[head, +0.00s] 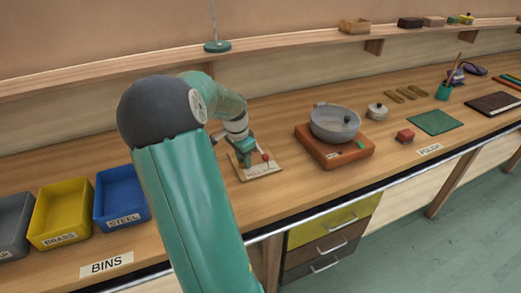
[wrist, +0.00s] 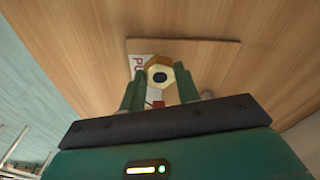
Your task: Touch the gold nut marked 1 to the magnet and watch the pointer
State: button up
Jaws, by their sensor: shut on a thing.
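The gold nut (wrist: 157,60), six-sided with a dark hole, sits between my two green fingers in the wrist view. My gripper (head: 246,156) is shut on it, above a small wooden board (head: 262,173) on the bench in the head view. The board also shows behind the nut in the wrist view (wrist: 220,52), with a partly covered white label. A red-tipped upright piece (head: 266,157) stands by the gripper; a red part (wrist: 158,104) shows below the nut. No mark on the nut is readable. I cannot make out the magnet or whether the nut touches it.
Yellow BRASS (head: 62,210) and blue STEEL (head: 121,196) bins stand left, beside a grey bin (head: 12,225). A grey pot (head: 335,122) sits on a reddish-brown block (head: 345,158) to the right. A shelf (head: 110,69) runs behind. Bare bench lies between board and pot.

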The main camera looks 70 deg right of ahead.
jog(key=shift+w+a, duration=1.25)
notch_tip(320, 180, up, 8)
dwell(0.4)
